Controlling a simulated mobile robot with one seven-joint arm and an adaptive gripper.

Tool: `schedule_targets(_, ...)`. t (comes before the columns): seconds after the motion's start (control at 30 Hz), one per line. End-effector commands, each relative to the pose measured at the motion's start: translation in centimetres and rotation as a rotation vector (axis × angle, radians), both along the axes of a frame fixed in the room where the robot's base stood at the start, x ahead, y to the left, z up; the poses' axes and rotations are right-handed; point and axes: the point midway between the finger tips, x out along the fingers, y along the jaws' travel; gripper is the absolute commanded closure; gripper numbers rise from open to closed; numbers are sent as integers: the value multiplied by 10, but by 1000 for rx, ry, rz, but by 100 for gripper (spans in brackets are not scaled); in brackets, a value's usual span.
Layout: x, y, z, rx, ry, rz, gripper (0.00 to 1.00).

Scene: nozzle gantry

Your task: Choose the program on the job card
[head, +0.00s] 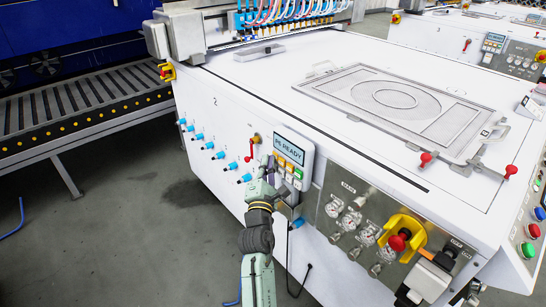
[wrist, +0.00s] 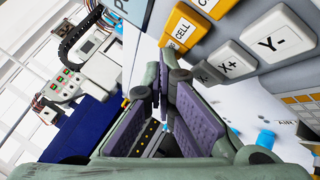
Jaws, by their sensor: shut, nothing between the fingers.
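A grey control pendant (head: 309,157) is fixed to the front of the white machine. Its display (head: 289,147) reads "P5 READY". Below the display are orange and pale keys; in the wrist view I see an orange "CELL" key (wrist: 183,28), an "X+" key (wrist: 230,64) and a "Y-" key (wrist: 277,40). My gripper (head: 268,168) is shut and empty, at the left edge of the keys. In the wrist view its fingertips (wrist: 155,75) are below the "CELL" key; I cannot tell whether they touch the pendant.
Blue fittings (head: 220,155) and a red lever (head: 251,148) stick out of the machine front left of the pendant. A gauge panel (head: 352,222) and a red stop button in a yellow guard (head: 398,242) lie to the right.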

Motion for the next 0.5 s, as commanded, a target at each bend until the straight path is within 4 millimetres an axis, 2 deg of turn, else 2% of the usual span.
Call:
schedule_targets(0.27, -1, -1, 0, 0, -1, -3, 100)
schedule_targets(0.5, -7, 8, -2, -1, 0, -2, 100)
